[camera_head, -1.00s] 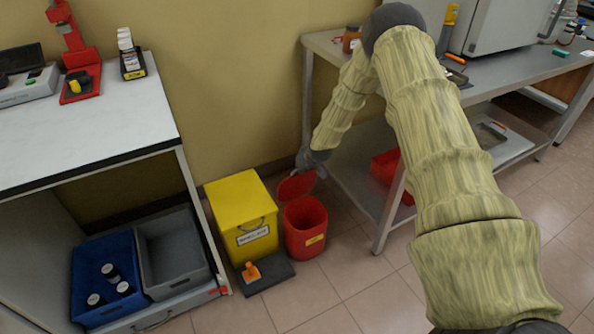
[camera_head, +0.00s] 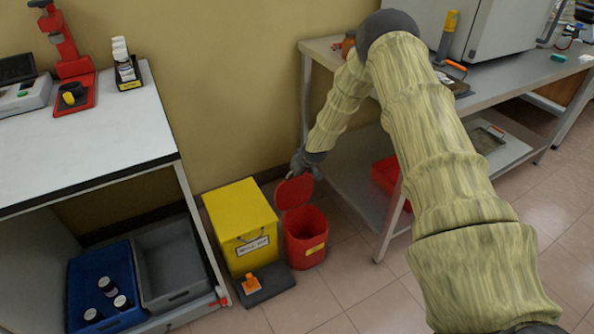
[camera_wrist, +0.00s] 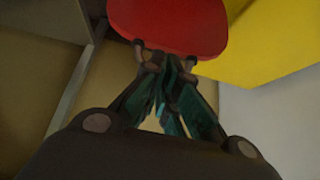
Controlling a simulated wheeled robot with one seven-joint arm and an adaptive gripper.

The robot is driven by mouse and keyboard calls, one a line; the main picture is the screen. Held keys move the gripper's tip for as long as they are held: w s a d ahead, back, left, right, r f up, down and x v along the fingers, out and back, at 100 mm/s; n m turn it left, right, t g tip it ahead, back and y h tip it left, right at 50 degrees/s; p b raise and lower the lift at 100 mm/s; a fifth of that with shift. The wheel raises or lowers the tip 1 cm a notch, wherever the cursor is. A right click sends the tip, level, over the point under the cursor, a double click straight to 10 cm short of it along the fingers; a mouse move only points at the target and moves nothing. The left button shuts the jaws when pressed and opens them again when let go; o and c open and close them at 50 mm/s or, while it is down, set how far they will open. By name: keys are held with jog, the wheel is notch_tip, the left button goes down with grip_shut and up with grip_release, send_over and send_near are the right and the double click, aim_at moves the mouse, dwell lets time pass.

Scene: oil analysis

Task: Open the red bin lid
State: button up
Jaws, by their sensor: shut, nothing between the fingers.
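The red bin (camera_head: 305,243) stands on the floor between the yellow bin and the metal table. Its red lid (camera_head: 294,192) is raised, tilted up at the back, and the bin's opening shows. My gripper (camera_head: 301,170) is behind and just above the lid. In the wrist view the red lid (camera_wrist: 168,25) fills the top middle, right beyond my gripper (camera_wrist: 165,68). The fingers are shut with nothing between them, and their tips are at the lid's edge. I cannot tell whether they touch it.
A yellow bin (camera_head: 240,225) stands close at the left of the red bin, with an orange-topped item (camera_head: 250,284) on a dark mat in front. A metal table (camera_head: 355,190) with a red tray (camera_head: 388,178) on its shelf is at the right. The wall is close behind.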

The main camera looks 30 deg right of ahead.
jog(key=o, duration=1)
jog(key=shift+o, duration=0.2)
jog(key=shift+a, duration=0.15)
jog(key=v, duration=1.2)
jog(key=s+a+f+g, duration=0.1)
jog(key=s+a+f, duration=0.45)
jog(key=s, duration=0.45)
jog(key=s+a+f+g, duration=0.2)
jog(key=s+a+f, duration=0.35)
jog(key=s, duration=0.35)
jog(key=s+a+f+g, duration=0.1)
jog(key=s+a+f, duration=0.5)
jog(key=s, duration=0.4)
jog(key=s+a+f+g, duration=0.1)
jog(key=s+a+g, duration=0.1)
jog(key=s, duration=1)
jog(key=s+a+f+g, duration=0.1)
jog(key=s, duration=1)
notch_tip(320, 180, up, 17)
jog(key=p, duration=1.6)
jog(key=shift+w+m+p, duration=0.3)
jog(key=shift+p, duration=0.05)
